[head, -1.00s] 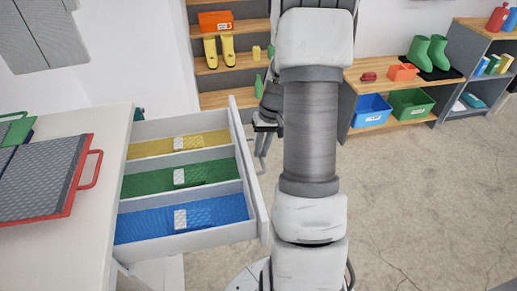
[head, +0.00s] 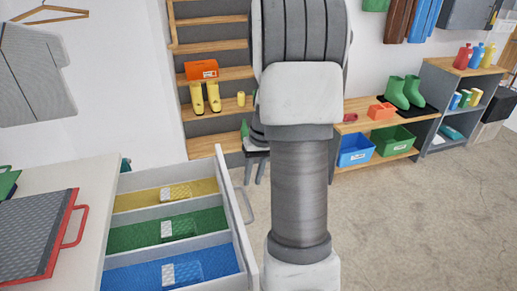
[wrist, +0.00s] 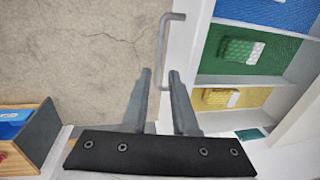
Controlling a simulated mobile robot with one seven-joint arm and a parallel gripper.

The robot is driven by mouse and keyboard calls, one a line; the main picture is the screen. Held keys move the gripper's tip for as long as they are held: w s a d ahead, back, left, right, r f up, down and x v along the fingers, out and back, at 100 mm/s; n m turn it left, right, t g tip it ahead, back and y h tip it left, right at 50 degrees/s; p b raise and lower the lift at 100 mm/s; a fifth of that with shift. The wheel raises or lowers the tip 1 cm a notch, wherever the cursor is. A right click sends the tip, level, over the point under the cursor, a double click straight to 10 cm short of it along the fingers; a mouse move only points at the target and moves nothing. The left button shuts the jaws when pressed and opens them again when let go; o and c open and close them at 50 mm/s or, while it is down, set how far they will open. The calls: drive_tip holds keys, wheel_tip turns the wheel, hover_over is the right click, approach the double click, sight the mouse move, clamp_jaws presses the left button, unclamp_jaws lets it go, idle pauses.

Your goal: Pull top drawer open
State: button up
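The top drawer (head: 238,215) stands pulled out from the white cabinet in the head view. It has yellow, green and blue compartments, each holding a box with a white label. Its grey bar handle (head: 250,207) is on the outer face of the drawer front. The handle also shows in the wrist view (wrist: 166,45). My gripper (head: 255,178) is partly hidden behind my arm, just beyond the handle. In the wrist view my gripper (wrist: 160,72) has its fingers apart, with the handle's near end between the tips in the picture. I cannot tell whether they touch it.
The white cabinet top (head: 70,178) holds a grey, red-edged case (head: 38,235). A stepped shelf (head: 215,95) with yellow boots stands behind. A low bench (head: 375,125) with blue and green bins is at the right. The floor right of my arm is clear.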

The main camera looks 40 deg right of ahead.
wheel_tip(320, 180, up, 9)
drive_tip(key=d+p, duration=0.1)
drive_tip(key=shift+s+d+r, duration=0.15)
drive_tip(key=shift+s+d, duration=0.2)
idle(0.3)
